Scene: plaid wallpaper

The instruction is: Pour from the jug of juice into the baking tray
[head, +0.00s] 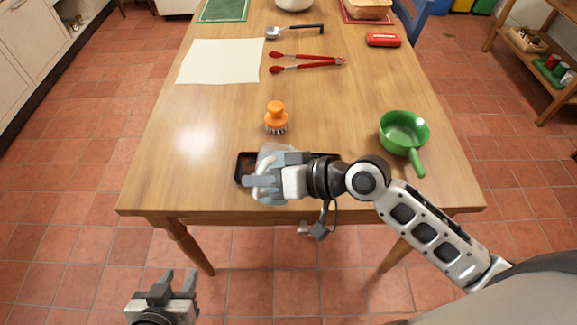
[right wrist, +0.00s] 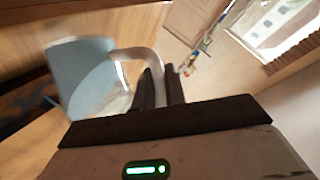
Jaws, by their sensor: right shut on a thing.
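The dark baking tray (head: 241,168) lies near the table's front edge, largely hidden behind my right gripper and arm. The pale translucent jug (head: 270,157) is over the tray's left part, partly covered by the gripper. My right gripper (head: 262,182) is shut on the jug's handle. In the right wrist view the jug (right wrist: 80,78) shows tilted, with its handle running between the fingers (right wrist: 162,88). I cannot tell the juice level or whether any flows. My left gripper (head: 178,281) is open and empty, low in front of the table.
An orange brush (head: 276,119) stands just behind the tray. A green pan (head: 404,130) is to the right. Red tongs (head: 305,62), a ladle (head: 295,31), a white sheet (head: 219,61) and a red box (head: 383,40) lie farther back. The table's left front is clear.

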